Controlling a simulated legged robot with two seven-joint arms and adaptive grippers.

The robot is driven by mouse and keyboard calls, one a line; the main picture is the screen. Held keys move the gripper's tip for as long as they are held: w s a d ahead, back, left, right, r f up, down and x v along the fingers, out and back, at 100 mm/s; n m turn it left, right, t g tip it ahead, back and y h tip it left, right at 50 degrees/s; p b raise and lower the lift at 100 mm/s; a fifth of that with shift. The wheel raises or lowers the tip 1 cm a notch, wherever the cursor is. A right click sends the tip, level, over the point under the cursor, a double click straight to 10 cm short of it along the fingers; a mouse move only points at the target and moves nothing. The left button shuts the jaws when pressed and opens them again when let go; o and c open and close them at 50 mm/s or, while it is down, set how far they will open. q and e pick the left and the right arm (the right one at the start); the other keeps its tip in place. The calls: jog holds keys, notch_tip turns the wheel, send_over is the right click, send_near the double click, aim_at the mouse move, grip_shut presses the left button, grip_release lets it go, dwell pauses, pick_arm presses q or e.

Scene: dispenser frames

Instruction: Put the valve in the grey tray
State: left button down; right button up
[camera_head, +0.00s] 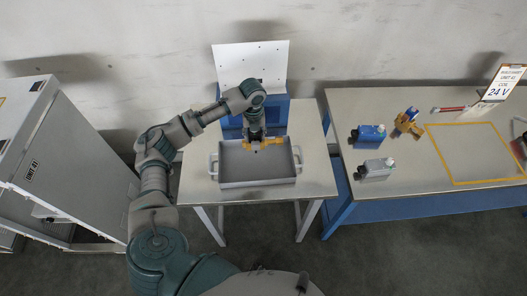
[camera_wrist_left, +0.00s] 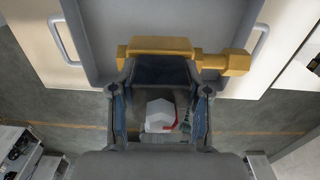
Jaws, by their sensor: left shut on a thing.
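The valve (camera_head: 273,141) has a yellow-orange body and is in my left gripper (camera_head: 257,137), over the back half of the grey tray (camera_head: 258,183). In the left wrist view the valve's yellow bar (camera_wrist_left: 228,62) lies crosswise at the fingertips, with a knob at its right end. My left gripper (camera_wrist_left: 160,85) is shut on it. A white piece with a red edge (camera_wrist_left: 160,115) shows between the fingers; I cannot tell whether it belongs to the valve. The tray has raised walls and a handle on each side. Whether the valve touches the tray floor is unclear. My right gripper is not in view.
The tray stands on a small table (camera_head: 318,178) with a white board (camera_head: 250,62) and blue unit behind. The right bench (camera_head: 400,195) carries a blue device (camera_head: 370,134), grey device (camera_head: 376,168), a yellow-and-blue part (camera_head: 408,122) and a sign (camera_head: 503,82). A grey cabinet (camera_head: 75,150) stands left.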

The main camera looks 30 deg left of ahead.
pick_arm(q)
notch_tip(320, 180, down, 2)
jog(key=shift+f, duration=0.15)
jog(key=shift+s+a+f, duration=0.1)
jog(key=shift+s+f, duration=0.35)
jog(key=shift+f, duration=0.35)
notch_tip(320, 180, down, 3)
jog(key=shift+a+r+p, duration=0.1)
jog(key=shift+a+p, duration=0.05)
jog(key=shift+p, duration=0.2)
jog(key=f, duration=0.2)
jog(key=shift+w+f, duration=0.3)
jog(key=shift+f, duration=0.1)
jog(key=shift+s, duration=0.1)
jog(key=shift+d+r, duration=0.1)
jog(key=shift+d, duration=0.1)
jog(key=c, duration=0.9)
grip_release()
jog(key=o, duration=0.4)
jog(key=shift+c, duration=0.2)
jog(key=shift+a, duration=0.1)
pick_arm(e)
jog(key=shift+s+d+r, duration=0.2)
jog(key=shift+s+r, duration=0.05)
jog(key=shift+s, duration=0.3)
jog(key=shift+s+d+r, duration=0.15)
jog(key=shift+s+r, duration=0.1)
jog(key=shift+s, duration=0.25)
